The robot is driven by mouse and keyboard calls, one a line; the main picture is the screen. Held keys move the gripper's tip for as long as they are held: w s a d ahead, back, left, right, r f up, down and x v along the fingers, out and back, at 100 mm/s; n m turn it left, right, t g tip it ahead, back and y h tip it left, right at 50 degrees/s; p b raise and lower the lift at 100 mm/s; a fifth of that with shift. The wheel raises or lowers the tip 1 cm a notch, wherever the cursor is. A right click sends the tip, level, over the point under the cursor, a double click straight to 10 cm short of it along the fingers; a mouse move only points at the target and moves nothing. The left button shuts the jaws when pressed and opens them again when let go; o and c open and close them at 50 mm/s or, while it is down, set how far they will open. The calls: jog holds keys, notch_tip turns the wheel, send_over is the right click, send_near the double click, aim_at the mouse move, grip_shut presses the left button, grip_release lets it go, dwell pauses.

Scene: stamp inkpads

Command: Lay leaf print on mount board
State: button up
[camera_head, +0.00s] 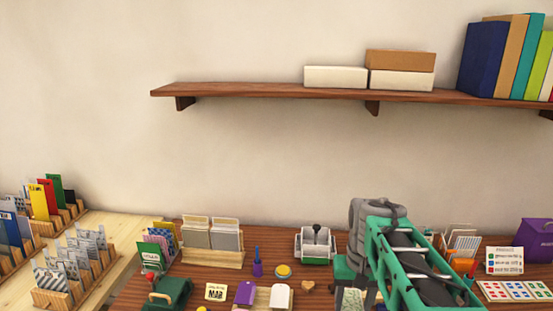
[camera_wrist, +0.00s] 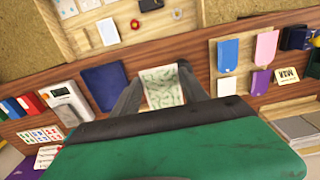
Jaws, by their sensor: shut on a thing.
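The leaf print (camera_wrist: 163,88) is a pale card with a green leaf pattern. In the wrist view my gripper (camera_wrist: 160,72) is shut on it, with one dark finger on each side. In the head view a pale patterned card, likely the print (camera_head: 352,300), shows at the bottom edge beside my green arm. A flat dark blue square (camera_wrist: 104,88) lies left of the print in the wrist view. I cannot tell whether it is the mount board. My arm hides part of the table in the head view.
In the wrist view, blue, pink and white tags (camera_wrist: 266,47) lie to the right, and cork-coloured panels (camera_wrist: 245,20) lie at the top. In the head view, a purple box (camera_head: 536,240), card racks (camera_head: 212,240) and a stamp press (camera_head: 315,244) stand on the table. A wooden shelf (camera_head: 250,91) hangs above.

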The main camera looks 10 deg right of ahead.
jog(key=a+n, duration=0.3)
jog(key=a, duration=0.6)
jog(key=s+d+m, duration=0.2)
jog(key=d+m, duration=0.3)
jog(key=d, duration=1)
jog(key=s+d+f+m+b, duration=0.1)
jog(key=s+d+m, duration=0.5)
jog(key=s+d, duration=0.85)
jog(key=s+a+f+n, duration=0.6)
jog(key=s+f+n, duration=0.2)
jog(key=s+f, duration=0.3)
jog(key=shift+s+f, duration=0.35)
jog(key=shift+f, duration=0.15)
